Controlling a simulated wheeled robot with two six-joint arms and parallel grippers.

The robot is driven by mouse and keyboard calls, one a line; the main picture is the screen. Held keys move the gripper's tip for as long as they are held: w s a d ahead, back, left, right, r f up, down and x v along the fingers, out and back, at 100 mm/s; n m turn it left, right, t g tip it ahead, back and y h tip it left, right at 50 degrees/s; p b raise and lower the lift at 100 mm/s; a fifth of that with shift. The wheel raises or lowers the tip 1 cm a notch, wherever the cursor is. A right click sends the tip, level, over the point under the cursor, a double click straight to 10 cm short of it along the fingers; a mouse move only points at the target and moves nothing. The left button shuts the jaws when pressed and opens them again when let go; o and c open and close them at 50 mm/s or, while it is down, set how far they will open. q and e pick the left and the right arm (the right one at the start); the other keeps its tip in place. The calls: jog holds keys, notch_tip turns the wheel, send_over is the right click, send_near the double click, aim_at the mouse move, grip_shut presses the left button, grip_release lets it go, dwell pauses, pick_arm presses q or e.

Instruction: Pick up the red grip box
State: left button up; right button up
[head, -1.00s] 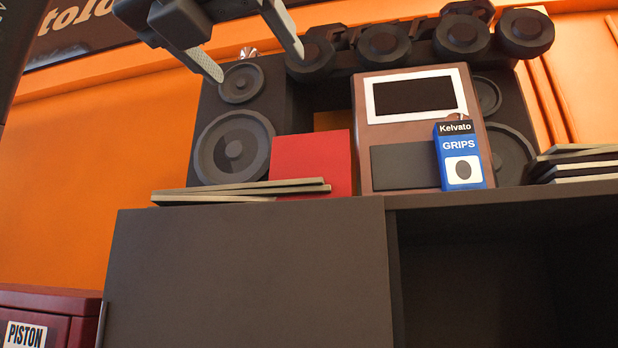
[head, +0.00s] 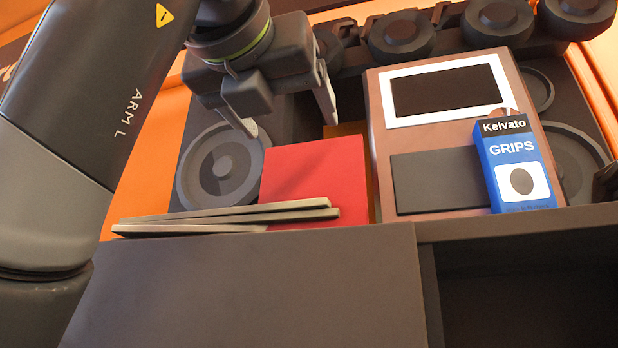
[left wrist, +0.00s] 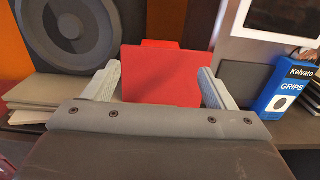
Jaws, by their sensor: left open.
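A plain red box (head: 312,178) stands on top of the dark cabinet, behind a few thin flat pieces; no lettering shows on it. My left gripper (head: 290,125) is open, with its two fingers pointing down at the box's upper edge. In the left wrist view, the red box (left wrist: 160,76) appears between the open fingers (left wrist: 157,87), with a gap on each side. No grip on it shows. A blue box lettered "Kelvato GRIPS" (head: 513,165) stands farther right. My right gripper is not seen.
The thin flat pieces (head: 225,217) lie at the red box's lower front. Round speakers (head: 222,168) and a brown unit with a white-framed dark screen (head: 440,90) stand beside and behind. The cabinet (head: 250,290) has an open bay at right.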

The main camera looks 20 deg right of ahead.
aim_at(304, 145)
pick_arm(q)
jog(key=p+x, duration=0.1)
jog(key=x, duration=0.3)
jog(key=shift+w+d, duration=0.2)
jog(key=shift+w, duration=0.05)
jog(key=shift+w+p, duration=0.1)
jog(key=shift+p, duration=0.2)
jog(key=shift+w+d+r, duration=0.15)
jog(key=shift+w+d, duration=0.05)
jog(key=p+x, duration=0.3)
jog(key=x, duration=0.1)
jog(key=shift+d+r, duration=0.1)
jog(key=shift+w+d, duration=0.15)
jog(key=shift+w, duration=0.05)
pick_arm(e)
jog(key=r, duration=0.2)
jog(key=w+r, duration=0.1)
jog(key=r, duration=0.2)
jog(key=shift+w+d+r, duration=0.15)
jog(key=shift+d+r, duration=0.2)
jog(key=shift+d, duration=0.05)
pick_arm(q)
jog(key=shift+s, duration=0.1)
jog(key=shift+c, duration=0.9)
jog(key=c, duration=1.2)
jog(key=shift+c, duration=0.3)
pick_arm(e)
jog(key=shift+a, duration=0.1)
